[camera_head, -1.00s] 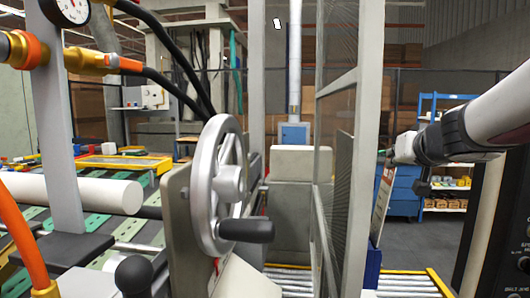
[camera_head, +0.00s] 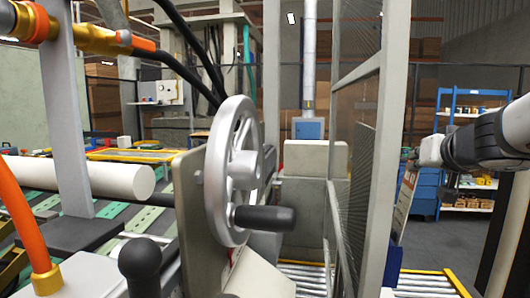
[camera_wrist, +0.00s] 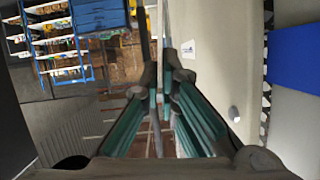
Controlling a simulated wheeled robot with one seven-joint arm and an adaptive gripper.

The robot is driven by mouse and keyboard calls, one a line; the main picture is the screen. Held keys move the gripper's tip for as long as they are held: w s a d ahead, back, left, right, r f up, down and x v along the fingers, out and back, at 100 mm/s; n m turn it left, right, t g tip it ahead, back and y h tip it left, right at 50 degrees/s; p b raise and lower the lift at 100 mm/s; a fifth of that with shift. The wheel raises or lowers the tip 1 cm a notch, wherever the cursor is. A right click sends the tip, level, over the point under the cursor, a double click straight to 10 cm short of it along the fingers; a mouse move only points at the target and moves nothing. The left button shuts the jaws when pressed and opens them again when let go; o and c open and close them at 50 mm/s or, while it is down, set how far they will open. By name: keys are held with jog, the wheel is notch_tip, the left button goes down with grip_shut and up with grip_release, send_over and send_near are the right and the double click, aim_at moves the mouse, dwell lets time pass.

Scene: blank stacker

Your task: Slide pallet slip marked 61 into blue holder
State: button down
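In the head view a thin pale slip or panel with red marks (camera_head: 405,200) stands near upright at the right, seen almost edge-on; no number can be read. A narrow blue piece (camera_head: 393,265), possibly the blue holder, shows just below it. My gripper (camera_head: 411,153) is at the slip's upper edge; the contact is too small to make out. In the wrist view the teal fingers of my gripper (camera_wrist: 164,78) converge with a narrow gap. A thin upright strip shows between or beyond them, and I cannot tell whether they grip it.
A mesh guard with a grey post (camera_head: 385,150) stands left of the slip. A silver handwheel (camera_head: 235,170) and orange hose (camera_head: 20,220) fill the near left. Rollers with a yellow edge (camera_head: 455,284) lie below. A blue shelf (camera_head: 443,150) stands behind; grey floor is open before it.

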jog(key=shift+f+b, duration=0.35)
jog(key=shift+f, duration=0.6)
jog(key=shift+f+b, duration=0.2)
jog(key=shift+b, duration=0.15)
jog(key=c, duration=2.3)
grip_release()
jog(key=o, duration=0.6)
jog(key=v, duration=1.2)
